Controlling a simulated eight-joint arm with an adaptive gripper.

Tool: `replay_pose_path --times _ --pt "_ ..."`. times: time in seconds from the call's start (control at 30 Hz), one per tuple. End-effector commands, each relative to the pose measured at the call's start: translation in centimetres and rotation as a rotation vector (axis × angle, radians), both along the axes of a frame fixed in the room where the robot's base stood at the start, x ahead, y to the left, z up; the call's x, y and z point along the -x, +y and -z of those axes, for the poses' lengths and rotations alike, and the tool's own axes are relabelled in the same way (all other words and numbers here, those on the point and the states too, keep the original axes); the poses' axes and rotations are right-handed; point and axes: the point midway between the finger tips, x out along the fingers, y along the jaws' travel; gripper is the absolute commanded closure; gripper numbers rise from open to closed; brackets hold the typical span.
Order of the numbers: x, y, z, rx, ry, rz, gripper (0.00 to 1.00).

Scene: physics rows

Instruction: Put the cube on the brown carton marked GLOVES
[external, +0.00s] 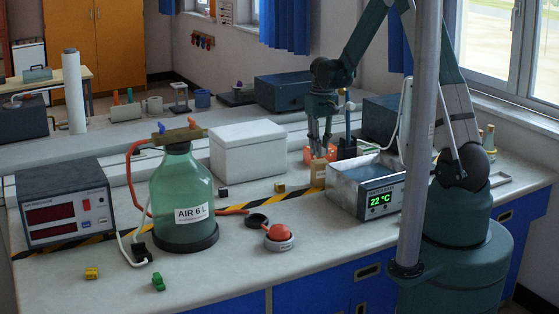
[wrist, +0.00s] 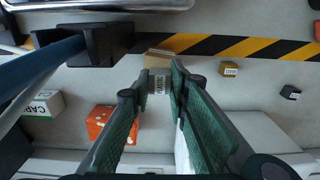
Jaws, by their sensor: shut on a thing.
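My gripper (wrist: 156,80) is shut on a small grey cube (wrist: 158,85) with a pale printed label, seen between the fingertips in the wrist view. A brown carton (wrist: 160,54) shows just past the held cube, partly hidden by it and the fingers. Its marking cannot be read. The held cube cannot be made out there. Whether the cube touches the carton cannot be told.
An orange block (wrist: 110,122) and a white-green carton (wrist: 46,104) lie close by. A yellow cube (external: 280,187) and black cube (external: 223,192) stand apart. The water bath (external: 366,186) is right of my gripper, the white box (external: 250,150) left.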

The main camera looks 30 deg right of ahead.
Motion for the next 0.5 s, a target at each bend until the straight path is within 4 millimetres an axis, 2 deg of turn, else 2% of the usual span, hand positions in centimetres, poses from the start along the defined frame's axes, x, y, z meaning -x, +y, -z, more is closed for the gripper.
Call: replay_pose_path --times 0.2,0.5 --pt "0.0 0.0 1.9 0.0 0.0 0.0 0.91" --pt "0.0 0.0 2.0 0.0 0.0 0.0 0.91"
